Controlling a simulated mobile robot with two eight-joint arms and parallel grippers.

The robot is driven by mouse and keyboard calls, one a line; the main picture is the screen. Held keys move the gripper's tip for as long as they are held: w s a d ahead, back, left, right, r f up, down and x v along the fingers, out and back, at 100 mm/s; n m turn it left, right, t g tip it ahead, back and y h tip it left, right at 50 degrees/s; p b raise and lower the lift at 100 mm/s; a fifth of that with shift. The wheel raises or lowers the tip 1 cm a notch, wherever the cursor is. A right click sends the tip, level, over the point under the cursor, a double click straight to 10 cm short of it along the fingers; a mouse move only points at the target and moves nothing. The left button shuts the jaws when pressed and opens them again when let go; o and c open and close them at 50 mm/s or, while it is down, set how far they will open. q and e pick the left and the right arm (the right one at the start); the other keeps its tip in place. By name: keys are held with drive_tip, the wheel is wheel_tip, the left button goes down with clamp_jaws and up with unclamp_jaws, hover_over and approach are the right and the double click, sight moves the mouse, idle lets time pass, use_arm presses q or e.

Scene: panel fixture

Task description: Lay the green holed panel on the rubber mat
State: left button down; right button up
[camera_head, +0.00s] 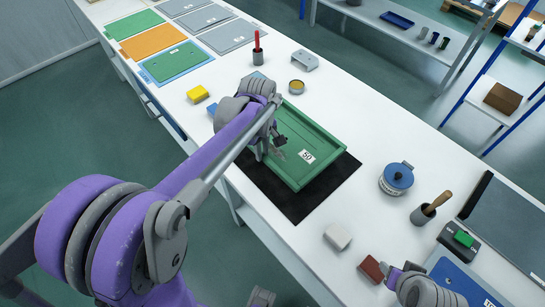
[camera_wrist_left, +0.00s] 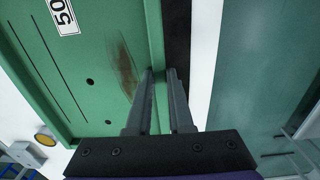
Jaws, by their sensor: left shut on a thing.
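The green holed panel (camera_head: 311,137), labelled 50, lies over the black rubber mat (camera_head: 338,180) on the white table. Mat shows along the panel's right and near-left sides; whether the panel touches it I cannot tell. My left gripper (camera_head: 277,144) is at the panel's left edge. In the left wrist view the panel (camera_wrist_left: 95,50) shows two small holes, long slots and a brown smudge, and the left gripper (camera_wrist_left: 161,76) is shut on its rim, one finger on each side. My right gripper (camera_head: 392,272) is at the lower right, near a red-brown block (camera_head: 371,268); its fingers are unclear.
Other panels, green (camera_head: 176,62), orange (camera_head: 152,41) and grey (camera_head: 228,35), lie at the far left. A yellow block (camera_head: 198,94), a small tin (camera_head: 297,87) and a grey bracket (camera_head: 304,60) stand beyond the panel. A blue-lidded pot (camera_head: 397,177) and white block (camera_head: 338,236) are to the right.

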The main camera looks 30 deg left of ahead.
sight(263, 170)
use_arm(q)
wheel_tip(263, 170, down, 2)
drive_tip(key=shift+s+f, duration=0.1)
drive_tip(key=shift+f, duration=1.95)
drive_tip(key=shift+f, duration=0.1)
drive_tip(key=c, duration=0.8)
unclamp_jaws()
